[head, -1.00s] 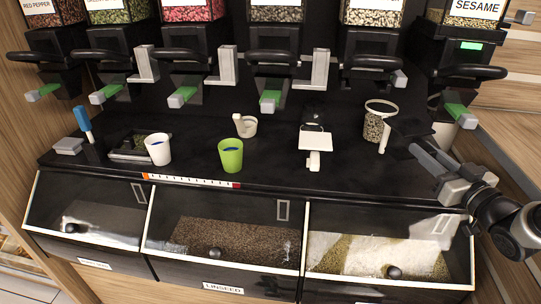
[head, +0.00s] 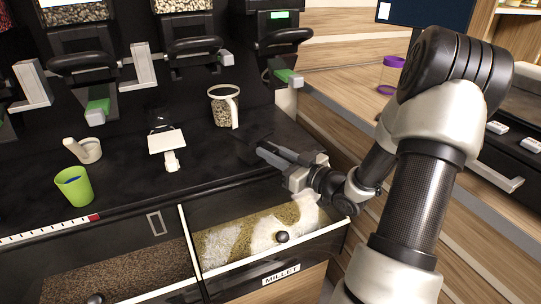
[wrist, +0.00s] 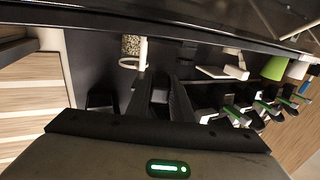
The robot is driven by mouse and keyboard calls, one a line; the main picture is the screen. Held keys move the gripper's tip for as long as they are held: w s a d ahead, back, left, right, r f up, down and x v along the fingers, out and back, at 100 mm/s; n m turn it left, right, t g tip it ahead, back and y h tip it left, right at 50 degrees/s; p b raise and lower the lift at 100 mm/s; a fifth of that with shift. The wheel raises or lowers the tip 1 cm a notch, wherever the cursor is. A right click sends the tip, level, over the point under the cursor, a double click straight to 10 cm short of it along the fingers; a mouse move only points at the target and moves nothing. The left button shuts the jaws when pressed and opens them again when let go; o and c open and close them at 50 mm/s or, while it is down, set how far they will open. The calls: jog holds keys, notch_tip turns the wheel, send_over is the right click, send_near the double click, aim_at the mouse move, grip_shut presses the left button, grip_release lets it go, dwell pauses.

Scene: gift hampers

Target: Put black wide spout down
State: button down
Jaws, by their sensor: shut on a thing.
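The black wide spout (head: 250,132) is a dark, flat-looking piece against the black counter (head: 118,188), hard to make out. My gripper (head: 264,149) is shut on it, at the right end of the counter in the head view. The spout is just right of and in front of a clear jar of seeds with a white handle (head: 223,108). I cannot tell whether it touches the counter. In the wrist view my dark fingers (wrist: 161,98) point toward the counter, and the spout is not clearly distinguishable between them.
A white scoop-like stand (head: 167,143), a white cup (head: 84,150) and a green cup (head: 74,187) stand to the left. Dispensers with green-tipped levers (head: 98,110) overhang the back. The millet bin (head: 262,240) lies below the front edge. A purple-lidded jar (head: 390,74) is far right.

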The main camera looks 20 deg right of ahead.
jog(key=shift+f, duration=0.15)
jog(key=c, duration=1.6)
grip_release()
jog(key=shift+o, duration=0.2)
jog(key=shift+r, duration=0.3)
jog(key=p+v, duration=0.2)
jog(key=v, duration=1)
jog(key=shift+f, duration=0.15)
